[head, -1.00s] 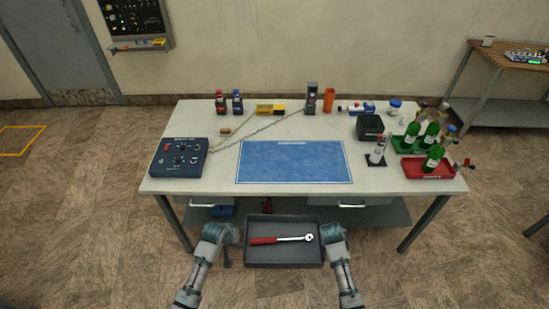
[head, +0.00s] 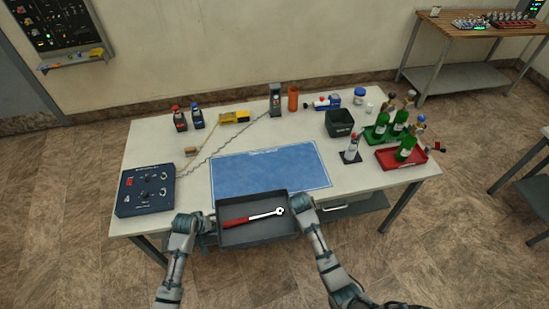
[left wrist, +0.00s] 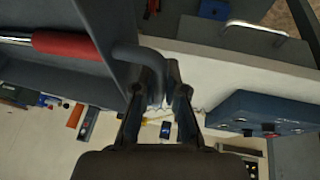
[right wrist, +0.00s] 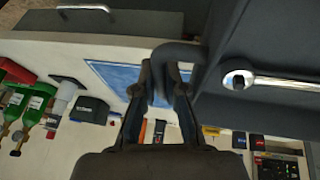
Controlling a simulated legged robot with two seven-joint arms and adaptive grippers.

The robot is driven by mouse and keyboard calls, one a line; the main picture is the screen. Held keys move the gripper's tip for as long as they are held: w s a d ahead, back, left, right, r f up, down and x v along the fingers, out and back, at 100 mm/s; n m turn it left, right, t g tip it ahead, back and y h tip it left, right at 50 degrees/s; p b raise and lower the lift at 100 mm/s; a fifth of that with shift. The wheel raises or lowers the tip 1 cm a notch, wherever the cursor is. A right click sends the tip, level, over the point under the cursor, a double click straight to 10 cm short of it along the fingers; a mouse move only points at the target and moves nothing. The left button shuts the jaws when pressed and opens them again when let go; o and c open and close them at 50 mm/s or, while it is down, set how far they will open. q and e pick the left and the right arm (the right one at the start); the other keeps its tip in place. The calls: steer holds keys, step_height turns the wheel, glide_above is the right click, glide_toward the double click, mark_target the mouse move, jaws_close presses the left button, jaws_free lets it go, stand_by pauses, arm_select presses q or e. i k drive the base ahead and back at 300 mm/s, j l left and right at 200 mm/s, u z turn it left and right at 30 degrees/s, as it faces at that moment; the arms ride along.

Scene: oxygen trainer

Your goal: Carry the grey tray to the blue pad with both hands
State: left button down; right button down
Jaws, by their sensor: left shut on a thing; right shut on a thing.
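The grey tray (head: 258,236) is held between my two grippers at the front edge of the table in the head view. A wrench with a red handle (head: 252,217) lies in it. My left gripper (head: 210,222) is shut on the tray's left handle, which shows in the left wrist view (left wrist: 150,62). My right gripper (head: 302,205) is shut on the right handle, which shows in the right wrist view (right wrist: 176,54). The blue pad (head: 270,170) lies flat on the table just beyond the tray. The tray's far rim appears to overlap the pad's near edge in the picture.
A dark blue control box (head: 146,190) stands left of the pad. A small bottle on a dark base (head: 351,150), a black bin (head: 339,123) and a red tray with a green bottle (head: 388,158) stand to the right. The pad's surface is clear.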

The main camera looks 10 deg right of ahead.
mark_target(265, 174)
steer(key=i+l, duration=0.3)
steer(key=i, duration=0.15)
steer(key=i+l, duration=0.35)
steer(key=i, duration=0.1)
